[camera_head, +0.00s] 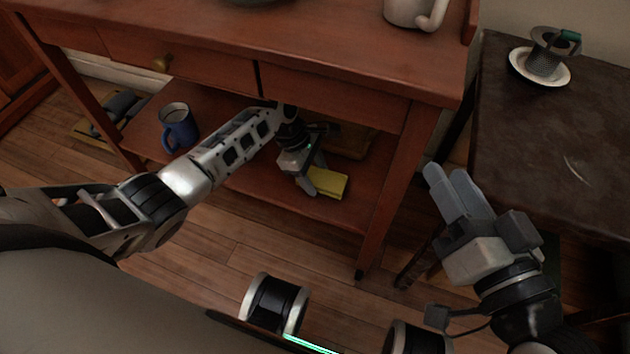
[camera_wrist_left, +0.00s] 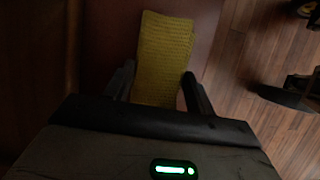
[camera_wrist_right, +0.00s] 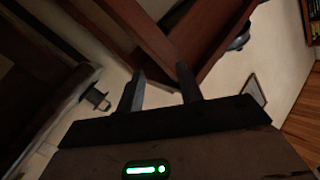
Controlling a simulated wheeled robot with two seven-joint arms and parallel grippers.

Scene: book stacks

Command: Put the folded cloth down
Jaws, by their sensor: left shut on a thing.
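The folded cloth (camera_head: 328,182) is yellow and lies at the lower shelf of the wooden table, close to its front edge. It also shows in the left wrist view (camera_wrist_left: 165,50), between the two fingers. My left gripper (camera_head: 313,184) reaches in under the tabletop and is shut on the cloth. Whether the cloth's whole underside touches the shelf I cannot tell. My right gripper (camera_head: 446,188) is in front of the table's right side, away from the cloth. In the right wrist view its fingers (camera_wrist_right: 160,88) are apart with nothing between them.
The lower shelf (camera_head: 255,185) also holds a blue mug (camera_head: 178,127) on the left and a brown object (camera_head: 350,142) behind the cloth. The tabletop (camera_head: 330,62) with drawers overhangs my left arm.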

